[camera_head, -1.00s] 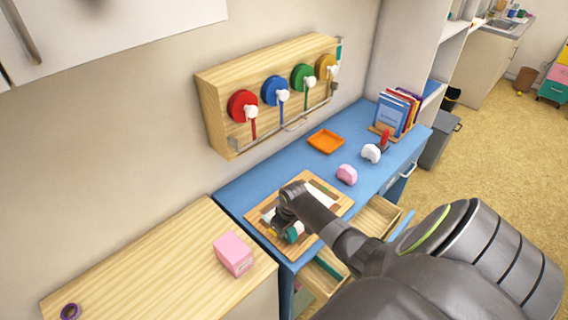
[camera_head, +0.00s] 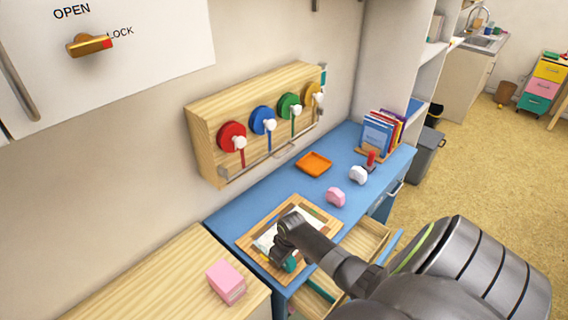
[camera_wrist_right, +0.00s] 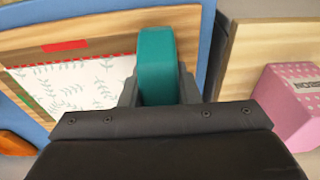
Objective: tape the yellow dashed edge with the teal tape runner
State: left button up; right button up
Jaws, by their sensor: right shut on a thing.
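The teal tape runner (camera_wrist_right: 157,62) is between the fingers of my right gripper (camera_wrist_right: 158,92), which is shut on it. In the head view, my right gripper (camera_head: 280,256) is over the near part of the wooden board, with a bit of the teal runner (camera_head: 291,265) showing. A white leaf-patterned sheet (camera_wrist_right: 75,82) lies on the board (camera_wrist_right: 115,22). A red dashed edge and a green dashed edge show on the sheet; I cannot make out the yellow one. Whether the runner touches the sheet is unclear. My left gripper is not in view.
A pink box (camera_head: 226,282) stands on the wooden cabinet at left. Pink (camera_head: 336,197) and white (camera_head: 358,174) dispensers, an orange tray (camera_head: 314,164) and books (camera_head: 380,132) are farther back on the blue desk (camera_head: 270,184). Open drawers (camera_head: 362,243) stick out below my arm.

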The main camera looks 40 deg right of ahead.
jog(key=shift+r, duration=2.9)
